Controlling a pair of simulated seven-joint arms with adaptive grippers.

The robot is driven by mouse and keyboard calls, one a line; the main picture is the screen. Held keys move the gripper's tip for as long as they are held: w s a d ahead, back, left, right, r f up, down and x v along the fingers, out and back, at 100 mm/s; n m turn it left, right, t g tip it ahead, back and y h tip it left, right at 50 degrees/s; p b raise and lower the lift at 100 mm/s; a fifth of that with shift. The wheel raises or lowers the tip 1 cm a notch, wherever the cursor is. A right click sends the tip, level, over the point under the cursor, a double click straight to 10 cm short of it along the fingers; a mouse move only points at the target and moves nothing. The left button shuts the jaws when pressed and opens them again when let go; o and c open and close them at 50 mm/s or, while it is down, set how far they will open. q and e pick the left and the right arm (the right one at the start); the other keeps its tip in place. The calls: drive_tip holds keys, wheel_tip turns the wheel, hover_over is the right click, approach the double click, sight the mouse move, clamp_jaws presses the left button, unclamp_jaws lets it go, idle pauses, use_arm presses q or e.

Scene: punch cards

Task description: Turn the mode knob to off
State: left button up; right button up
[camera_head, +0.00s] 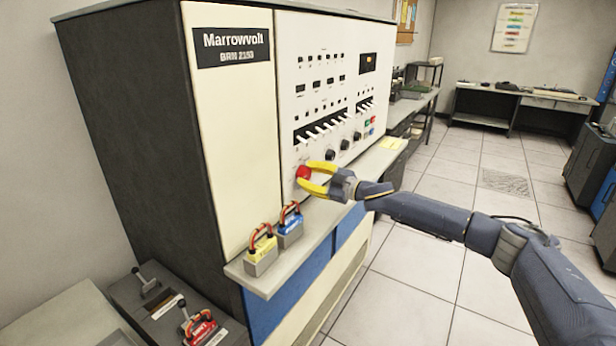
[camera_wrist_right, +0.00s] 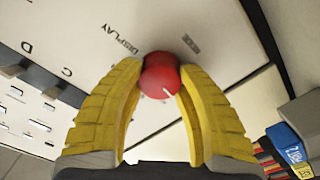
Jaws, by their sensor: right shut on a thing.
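The red mode knob (camera_head: 303,173) is on the lower left of the cream front panel (camera_head: 315,90) of the Marrowvolt cabinet. My right gripper (camera_head: 309,178) has its yellow fingers around the knob, one on each side. In the right wrist view the red knob (camera_wrist_right: 160,76) sits between the two fingertips (camera_wrist_right: 160,80), with a light pointer line on its face. The word DISPLAY and another small blurred label are printed on the panel beside it. I cannot read which setting the pointer marks. My left gripper is not in view.
A grey shelf (camera_head: 328,205) runs below the panel. Yellow (camera_head: 261,252) and blue (camera_head: 290,226) padlock-like blocks with red shackles stand on it, left of the gripper. Black knobs (camera_head: 331,155) and white switches lie right of the red knob. Open tiled floor (camera_head: 420,270) lies right of the cabinet.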

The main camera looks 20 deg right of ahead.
drive_tip(key=shift+d+f+n, duration=0.1)
drive_tip(key=shift+f+n, duration=0.15)
drive_tip(key=shift+n, duration=0.35)
drive_tip(key=o, duration=1)
drive_tip(key=shift+w, duration=0.1)
drive_tip(key=o, duration=0.4)
drive_tip(key=shift+r, duration=0.15)
drive_tip(key=shift+c, duration=0.2)
drive_tip(key=v, duration=1.2)
